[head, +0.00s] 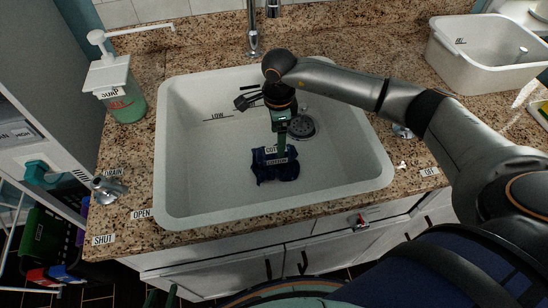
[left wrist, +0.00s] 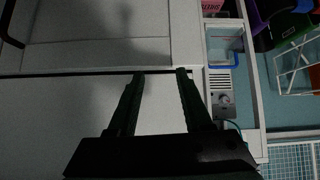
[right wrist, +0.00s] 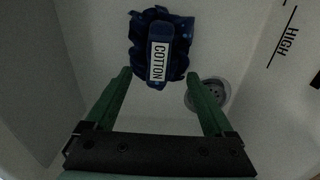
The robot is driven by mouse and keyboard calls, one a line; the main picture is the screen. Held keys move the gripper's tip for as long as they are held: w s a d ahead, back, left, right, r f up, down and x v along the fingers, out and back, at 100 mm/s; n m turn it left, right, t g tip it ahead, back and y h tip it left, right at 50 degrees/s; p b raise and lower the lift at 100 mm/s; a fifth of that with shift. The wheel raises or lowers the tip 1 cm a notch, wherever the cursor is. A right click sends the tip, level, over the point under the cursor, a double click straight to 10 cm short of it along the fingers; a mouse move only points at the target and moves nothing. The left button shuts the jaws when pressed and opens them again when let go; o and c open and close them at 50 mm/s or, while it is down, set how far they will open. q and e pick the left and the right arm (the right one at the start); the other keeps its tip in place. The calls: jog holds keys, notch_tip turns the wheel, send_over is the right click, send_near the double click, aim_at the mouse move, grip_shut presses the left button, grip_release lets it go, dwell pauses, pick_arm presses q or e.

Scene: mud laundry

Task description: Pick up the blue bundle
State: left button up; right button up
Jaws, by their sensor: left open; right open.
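The blue bundle (head: 285,173) is a crumpled dark blue cloth with a white COTTON label. It lies on the floor of the white sink (head: 195,165). My right arm reaches in from the right, and its gripper (head: 281,148) points down over the bundle, hiding part of it. In the right wrist view the bundle (right wrist: 178,62) lies just past and between the open green fingers (right wrist: 158,73); contact cannot be told. My left gripper (left wrist: 161,72) is open and empty, facing the pale cabinet front; its green tips (head: 160,297) show at the head view's bottom edge.
The drain (head: 300,127) lies behind the bundle. The faucet (head: 252,35) stands at the sink's back. A soap pump bottle (head: 122,100) is on the left counter, a white tub (head: 478,65) at back right. Dark crates (head: 48,235) stand at lower left.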

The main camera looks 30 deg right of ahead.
aim_at(276, 149)
jog(key=f, duration=0.4)
jog(key=shift+a+f, duration=0.3)
jog(key=shift+f, duration=0.05)
grip_shut()
dwell(0.4)
jog(key=shift+r, duration=0.1)
